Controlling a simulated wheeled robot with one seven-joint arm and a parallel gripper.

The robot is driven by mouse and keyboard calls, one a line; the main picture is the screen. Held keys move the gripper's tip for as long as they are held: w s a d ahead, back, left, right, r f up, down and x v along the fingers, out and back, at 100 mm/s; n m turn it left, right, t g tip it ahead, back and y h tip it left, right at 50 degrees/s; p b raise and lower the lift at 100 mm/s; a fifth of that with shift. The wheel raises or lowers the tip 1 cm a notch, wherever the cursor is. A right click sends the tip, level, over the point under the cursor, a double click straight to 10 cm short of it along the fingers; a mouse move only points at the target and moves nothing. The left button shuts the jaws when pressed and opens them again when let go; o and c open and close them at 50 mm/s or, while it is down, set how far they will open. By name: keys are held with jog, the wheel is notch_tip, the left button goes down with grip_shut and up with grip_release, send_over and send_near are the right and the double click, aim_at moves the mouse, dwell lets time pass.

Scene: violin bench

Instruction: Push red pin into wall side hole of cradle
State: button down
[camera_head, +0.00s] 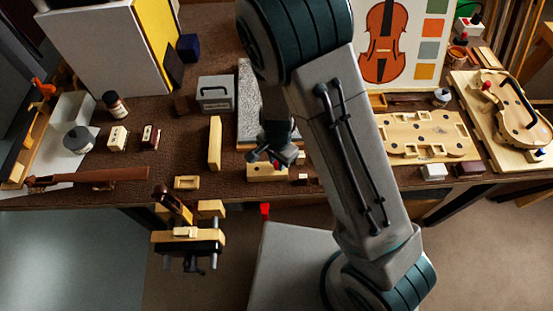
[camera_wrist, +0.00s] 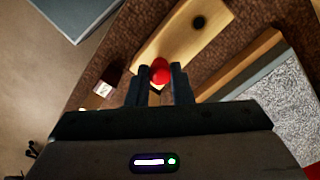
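The cradle is a pale wooden block (camera_head: 262,174) near the front edge of the bench, partly hidden by my gripper in the head view. In the wrist view the block (camera_wrist: 177,42) runs diagonally, with one dark open hole (camera_wrist: 198,22) near its upper right end. The red pin (camera_wrist: 160,72) shows its round head between my fingertips, over the lower left end of the block. It is a small red spot in the head view (camera_head: 277,164). My gripper (camera_wrist: 162,80) is closed around the pin head. Whether the pin's shaft is in a hole is hidden.
A small dark and white block (camera_wrist: 104,85) lies just left of the cradle in the wrist view. A grey granite slab (camera_head: 248,90) with a wooden edge stands behind it. An upright wooden block (camera_head: 215,143) is to the left. The bench's front edge is close.

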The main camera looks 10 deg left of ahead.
jog(key=c, duration=1.9)
grip_release()
grip_shut()
jog(key=shift+r+p, duration=0.75)
jog(key=shift+r, duration=0.05)
jog(key=shift+r+p, duration=1.1)
jog(key=shift+r, duration=0.05)
jog(key=shift+r, duration=0.1)
notch_tip(320, 180, up, 7)
jog(key=p, duration=0.6)
